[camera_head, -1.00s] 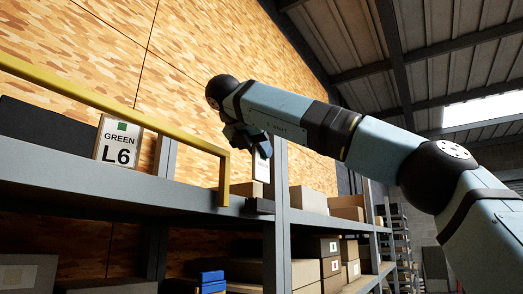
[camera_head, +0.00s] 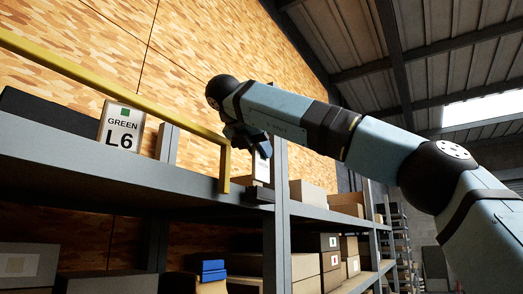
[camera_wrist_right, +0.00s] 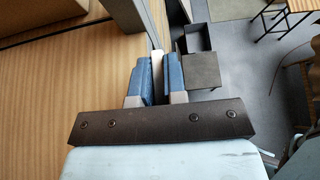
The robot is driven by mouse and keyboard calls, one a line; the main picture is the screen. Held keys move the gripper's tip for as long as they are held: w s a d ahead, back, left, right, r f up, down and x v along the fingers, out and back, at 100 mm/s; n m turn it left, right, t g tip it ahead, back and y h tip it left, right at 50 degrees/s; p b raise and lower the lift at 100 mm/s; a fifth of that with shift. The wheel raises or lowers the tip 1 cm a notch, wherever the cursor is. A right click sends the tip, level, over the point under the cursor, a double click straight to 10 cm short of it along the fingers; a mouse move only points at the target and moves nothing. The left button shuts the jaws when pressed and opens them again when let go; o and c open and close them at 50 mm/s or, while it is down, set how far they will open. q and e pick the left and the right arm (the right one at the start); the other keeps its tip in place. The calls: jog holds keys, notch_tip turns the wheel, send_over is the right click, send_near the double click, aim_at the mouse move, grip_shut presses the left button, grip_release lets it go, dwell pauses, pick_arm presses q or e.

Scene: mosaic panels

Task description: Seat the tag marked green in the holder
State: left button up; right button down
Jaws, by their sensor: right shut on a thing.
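My right gripper (camera_head: 256,148) is at the shelf's front edge, beside the upright post. It is shut on a thin white tag (camera_head: 262,167), which hangs upright below the fingers. In the right wrist view the tag (camera_wrist_right: 157,64) shows edge-on between the two blue fingers (camera_wrist_right: 158,80). Its marking cannot be read in either view. A small dark block (camera_head: 259,195), which looks like the holder, sits on the shelf edge just below the tag; I cannot tell whether they touch. A white card reading "GREEN L6" (camera_head: 122,127) with a green square stands on the shelf at left. My left gripper is out of view.
A yellow rail (camera_head: 110,85) runs above the shelf and bends down at a post (camera_head: 225,170) just left of the gripper. A grey upright (camera_head: 277,220) stands close by. Cardboard boxes (camera_head: 308,194) fill the shelves beyond. The grey shelf (camera_head: 150,185) is bare near its front.

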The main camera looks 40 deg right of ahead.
aim_at(268, 171)
jog(key=shift+f+b, duration=1.6)
jog(key=shift+f, duration=0.05)
jog(key=shift+r, duration=0.15)
jog(key=shift+r+p, duration=0.75)
jog(key=shift+r, duration=0.05)
jog(key=shift+r+p, duration=0.8)
jog(key=shift+r, duration=0.2)
jog(key=shift+r+p, duration=0.8)
jog(key=shift+r, duration=0.2)
jog(key=shift+r+p, duration=1.05)
jog(key=shift+r, duration=0.3)
jog(key=shift+b, duration=0.4)
jog(key=shift+f, duration=0.25)
